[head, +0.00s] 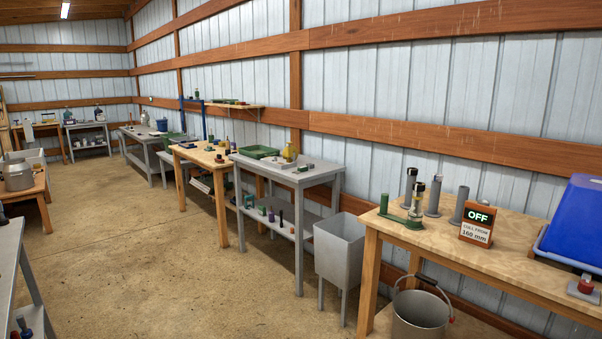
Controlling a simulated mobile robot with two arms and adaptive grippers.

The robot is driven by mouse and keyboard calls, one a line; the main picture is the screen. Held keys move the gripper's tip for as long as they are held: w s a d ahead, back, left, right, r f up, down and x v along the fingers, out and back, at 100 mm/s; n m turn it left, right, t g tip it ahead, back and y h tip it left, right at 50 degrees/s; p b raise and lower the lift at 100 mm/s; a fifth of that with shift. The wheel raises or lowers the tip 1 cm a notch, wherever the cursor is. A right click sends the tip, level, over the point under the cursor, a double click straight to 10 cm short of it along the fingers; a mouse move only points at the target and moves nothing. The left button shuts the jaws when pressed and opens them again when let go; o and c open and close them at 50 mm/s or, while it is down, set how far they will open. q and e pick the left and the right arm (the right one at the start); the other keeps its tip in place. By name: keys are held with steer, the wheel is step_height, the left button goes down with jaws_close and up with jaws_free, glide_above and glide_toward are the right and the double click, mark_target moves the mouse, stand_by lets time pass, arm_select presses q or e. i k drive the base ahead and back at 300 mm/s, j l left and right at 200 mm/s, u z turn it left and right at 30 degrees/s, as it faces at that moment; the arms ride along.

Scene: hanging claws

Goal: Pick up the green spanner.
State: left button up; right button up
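I cannot make out a green spanner for certain. A flat green piece (401,219) lies on the near wooden table (455,241) at the right, with a short green cylinder at its left end and a clear jar (417,201) at its right end. I cannot tell whether it is a tool or a stand. Small green items on the farther benches are too small to identify. Neither of my grippers is in view.
A grey bench (320,172) stands beyond. The floor (160,250) at the left is open.

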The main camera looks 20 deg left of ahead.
mark_target(300, 169)
steer(key=i+j+u, duration=0.1)
steer(key=i+j, duration=0.35)
steer(key=i+j+u, duration=0.15)
steer(key=i+j, duration=0.25)
steer(key=i+j+u, duration=0.1)
steer(key=i+j, duration=0.35)
steer(key=i+j+u, duration=0.15)
steer(key=i+j, duration=0.2)
steer(key=i, duration=0.15)
steer(key=i+j+u, duration=0.1)
steer(key=i+j, duration=0.2)
steer(key=i, duration=0.2)
steer(key=i+j+u, duration=0.15)
steer(key=i, duration=0.35)
steer(key=j, duration=0.1)
